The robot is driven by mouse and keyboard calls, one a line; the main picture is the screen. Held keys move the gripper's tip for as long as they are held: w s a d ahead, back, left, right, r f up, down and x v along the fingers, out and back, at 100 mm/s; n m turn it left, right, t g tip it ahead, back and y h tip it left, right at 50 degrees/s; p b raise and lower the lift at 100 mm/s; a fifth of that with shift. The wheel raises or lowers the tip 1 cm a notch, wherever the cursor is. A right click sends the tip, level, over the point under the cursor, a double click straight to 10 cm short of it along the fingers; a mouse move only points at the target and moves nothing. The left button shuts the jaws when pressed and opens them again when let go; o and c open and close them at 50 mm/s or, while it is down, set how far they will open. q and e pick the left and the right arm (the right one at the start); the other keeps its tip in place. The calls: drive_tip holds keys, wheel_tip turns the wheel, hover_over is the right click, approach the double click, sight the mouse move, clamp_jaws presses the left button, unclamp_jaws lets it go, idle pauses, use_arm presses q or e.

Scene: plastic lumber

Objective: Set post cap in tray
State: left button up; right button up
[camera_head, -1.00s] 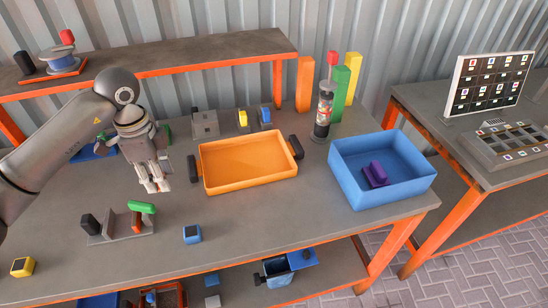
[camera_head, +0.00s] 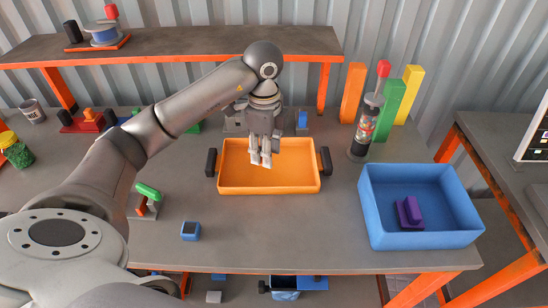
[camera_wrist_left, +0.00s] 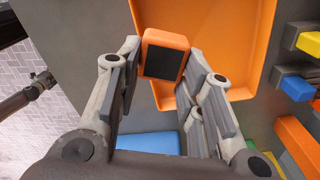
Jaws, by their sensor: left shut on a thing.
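An orange post cap with a dark square top (camera_wrist_left: 165,58) is clamped between the fingers of my left gripper (camera_wrist_left: 168,70) in the left wrist view. In the head view my left gripper (camera_head: 260,163) points down over the orange tray (camera_head: 235,188), near its middle. The cap cannot be made out there against the orange. The tray has black handles at both ends and looks otherwise empty. It also shows behind the cap in the left wrist view (camera_wrist_left: 222,40).
A blue bin (camera_head: 385,233) with a purple piece (camera_head: 408,212) stands right of the tray. A blue cap (camera_head: 191,231) sits at the front. A clear canister (camera_head: 362,132) and coloured posts (camera_head: 392,108) stand behind right. The table between tray and front edge is mostly clear.

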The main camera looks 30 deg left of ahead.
use_arm(q)
drive_tip(key=p, duration=0.1)
hover_over(273, 169)
wheel_tip(273, 169, down, 6)
drive_tip(key=shift+s+f, duration=0.1)
wheel_tip(273, 169, down, 3)
drive_tip(key=shift+r+p, duration=0.1)
drive_tip(key=shift+p, duration=0.65)
drive_tip(key=shift+f, duration=0.2)
use_arm(e)
drive_tip(key=r, duration=0.1)
drive_tip(key=w+d+r, duration=0.1)
drive_tip(key=shift+d+r, duration=0.1)
drive_tip(key=shift+r, duration=0.25)
use_arm(q)
drive_tip(key=shift+f, duration=0.1)
drive_tip(key=shift+f, duration=0.15)
drive_tip(key=o, duration=1)
use_arm(e)
drive_tip(key=shift+a, duration=0.25)
use_arm(q)
drive_tip(key=shift+r, duration=0.2)
